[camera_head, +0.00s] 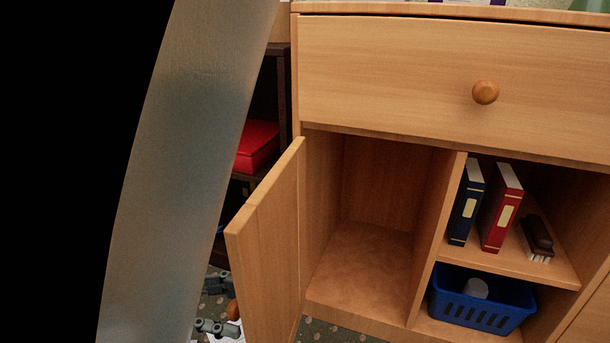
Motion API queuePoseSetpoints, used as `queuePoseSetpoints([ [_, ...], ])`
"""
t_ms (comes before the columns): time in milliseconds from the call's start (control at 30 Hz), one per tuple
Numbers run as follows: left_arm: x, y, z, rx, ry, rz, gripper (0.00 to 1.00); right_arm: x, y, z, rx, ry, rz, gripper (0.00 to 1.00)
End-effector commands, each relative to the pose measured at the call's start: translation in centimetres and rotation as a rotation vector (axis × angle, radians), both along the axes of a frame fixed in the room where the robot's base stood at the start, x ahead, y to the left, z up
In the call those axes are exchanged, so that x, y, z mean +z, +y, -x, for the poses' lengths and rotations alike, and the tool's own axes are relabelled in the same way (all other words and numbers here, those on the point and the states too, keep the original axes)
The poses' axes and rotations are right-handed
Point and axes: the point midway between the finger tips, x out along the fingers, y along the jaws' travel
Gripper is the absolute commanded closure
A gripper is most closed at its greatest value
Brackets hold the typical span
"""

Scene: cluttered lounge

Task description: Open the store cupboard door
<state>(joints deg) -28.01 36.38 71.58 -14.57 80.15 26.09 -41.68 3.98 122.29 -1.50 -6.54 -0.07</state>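The store cupboard door (268,250) is light wood and stands swung well open to the left. The bare left compartment (365,250) behind it shows fully. A round orange-brown knob (233,309) shows partly beyond the door's free edge, low on its outer side. My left gripper (216,305) is beside this knob, partly cut off by the door and by a grey band in front. Its grey fingers stand apart, one above and one below the knob's height, with floor visible between them. I cannot tell whether either touches the knob. My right gripper does not show.
A drawer (400,80) with a wooden knob (485,92) is shut above. Right shelves hold a blue binder (466,207), a red binder (501,212), a dark brush (537,238) and a blue basket (480,300). A dark shelf with a red item (257,145) stands left.

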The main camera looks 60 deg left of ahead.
Motion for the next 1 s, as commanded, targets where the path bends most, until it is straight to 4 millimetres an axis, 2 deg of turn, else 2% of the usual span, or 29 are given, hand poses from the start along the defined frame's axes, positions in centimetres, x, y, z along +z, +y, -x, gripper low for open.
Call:
queuePoseSetpoints([
  [367, -0.1, 0.6, 0.6, 0.001, 0.001, -0.001, 0.44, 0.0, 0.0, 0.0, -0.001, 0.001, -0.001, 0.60],
  [800, 0.0, 7.1, 7.0, 0.003, 0.001, -0.001, 0.44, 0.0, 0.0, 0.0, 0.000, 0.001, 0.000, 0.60],
  [1000, 0.0, 8.3, 8.3, 0.001, 0.000, -0.001, 0.44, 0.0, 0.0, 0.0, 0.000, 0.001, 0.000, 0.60],
])
